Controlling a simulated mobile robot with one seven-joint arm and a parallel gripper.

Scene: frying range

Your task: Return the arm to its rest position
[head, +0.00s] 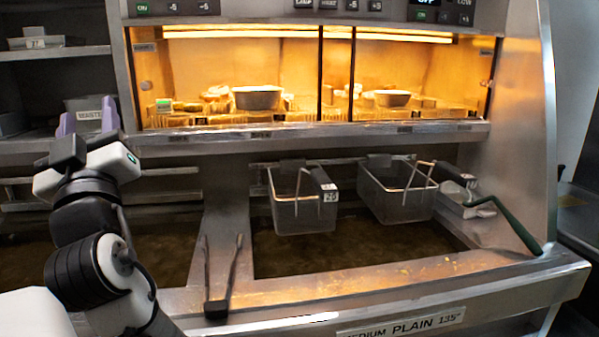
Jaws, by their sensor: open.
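My arm rises at the lower left of the head view, in front of the fryer's left side. My gripper (86,119) is at the upper end of it, with its two purple fingers pointing up and away. The fingers are apart and nothing shows held between them. A label on the shelf behind shows through the gap. The gripper appears clear of the fryer and the shelves, though its exact distance from them is hard to judge.
Two fry baskets (302,212) (398,200) hang above the oil vat (350,254). Black tongs (222,278) lie on the divider at the front. A green-handled tool (507,222) rests at right. A lit warming cabinet (400,68) is above; metal shelves (58,53) stand behind my gripper.

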